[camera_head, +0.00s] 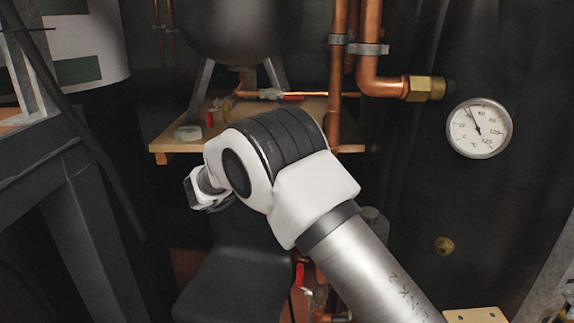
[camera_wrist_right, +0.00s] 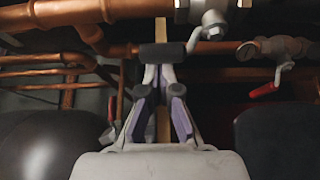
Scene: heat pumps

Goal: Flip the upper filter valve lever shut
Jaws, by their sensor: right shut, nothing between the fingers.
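In the right wrist view, a red lever (camera_wrist_right: 263,91) sits at the right on a metal valve (camera_wrist_right: 284,50). A second metal valve fitting (camera_wrist_right: 212,22) is at the top centre. Its grey arm slants down close to my fingertips; I cannot tell whether they touch. My right gripper (camera_wrist_right: 160,72) is shut and empty, left of the red lever and apart from it. In the head view, my right arm hides most of the gripper. A red lever (camera_head: 300,274) shows low behind the arm. I cannot tell which lever is the upper filter valve's. My left gripper is out of view.
Copper pipes (camera_wrist_right: 90,12) cross the top of the wrist view. In the head view, a wooden shelf (camera_head: 165,147) stands under a dark tank (camera_head: 240,30), with a red-handled valve (camera_head: 292,97) above it. A dial gauge (camera_head: 479,128) is at the right. A dark frame (camera_head: 60,150) stands left.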

